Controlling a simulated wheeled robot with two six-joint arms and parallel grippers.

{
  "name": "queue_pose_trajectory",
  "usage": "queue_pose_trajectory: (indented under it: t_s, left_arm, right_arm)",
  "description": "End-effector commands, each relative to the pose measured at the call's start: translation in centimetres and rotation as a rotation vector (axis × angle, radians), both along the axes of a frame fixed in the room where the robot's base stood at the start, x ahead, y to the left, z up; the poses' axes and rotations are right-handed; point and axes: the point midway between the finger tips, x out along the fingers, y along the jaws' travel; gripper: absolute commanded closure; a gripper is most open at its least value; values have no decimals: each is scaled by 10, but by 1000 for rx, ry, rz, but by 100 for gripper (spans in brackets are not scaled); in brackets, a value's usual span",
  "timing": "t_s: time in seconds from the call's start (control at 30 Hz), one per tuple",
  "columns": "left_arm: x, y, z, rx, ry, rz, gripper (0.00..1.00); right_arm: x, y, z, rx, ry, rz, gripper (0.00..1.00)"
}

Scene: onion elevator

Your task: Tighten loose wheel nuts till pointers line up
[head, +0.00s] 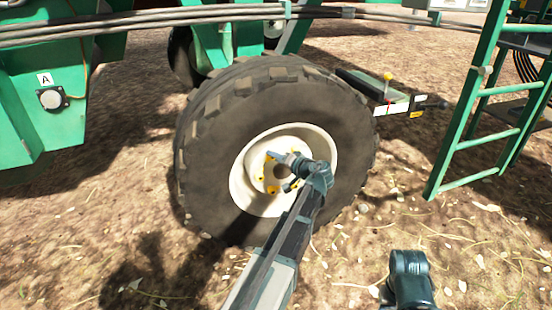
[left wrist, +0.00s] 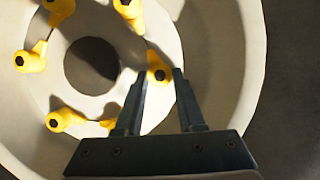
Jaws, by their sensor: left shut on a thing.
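A big black tyre (head: 215,120) on a cream wheel rim (head: 322,145) stands upright on the ground. Several wheel nuts with yellow pointers (left wrist: 30,61) ring the dark hub hole in the left wrist view; a lower one (left wrist: 66,120) points right, toward the fingers. In the head view a yellow nut pointer (head: 272,189) shows low on the hub. My left gripper (head: 280,170) is at the right part of the hub. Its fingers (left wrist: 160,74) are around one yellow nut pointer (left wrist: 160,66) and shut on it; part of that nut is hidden. My right gripper's fingers do not show.
A green ladder (head: 480,120) stands at the right. A green panel with a label A (head: 45,79) is at the left. A bar with a yellow-knobbed lever (head: 388,77) lies behind the tyre. Straw-strewn ground (head: 450,230) is open at the lower right.

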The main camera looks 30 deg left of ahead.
Motion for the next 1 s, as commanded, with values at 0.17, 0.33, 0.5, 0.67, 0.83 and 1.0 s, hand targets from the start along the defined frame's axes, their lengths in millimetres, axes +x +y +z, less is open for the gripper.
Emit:
queue_pose_trajectory:
  t_s: [0.17,0.33,0.5,0.67,0.83,1.0]
  left_arm:
    - [0,0,0,0,2,-1,57]
    - [0,0,0,0,1,-1,32]
    - [0,0,0,0,0,0,32]
    - [-2,-4,2,0,0,-1,32]
    - [-13,-28,10,0,0,-4,32]
    - [-27,-62,20,0,0,-4,32]
  right_arm:
    - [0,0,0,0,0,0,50]
    - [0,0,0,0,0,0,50]
    - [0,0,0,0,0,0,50]
    - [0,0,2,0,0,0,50]
    - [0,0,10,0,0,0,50]
    - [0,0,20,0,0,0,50]
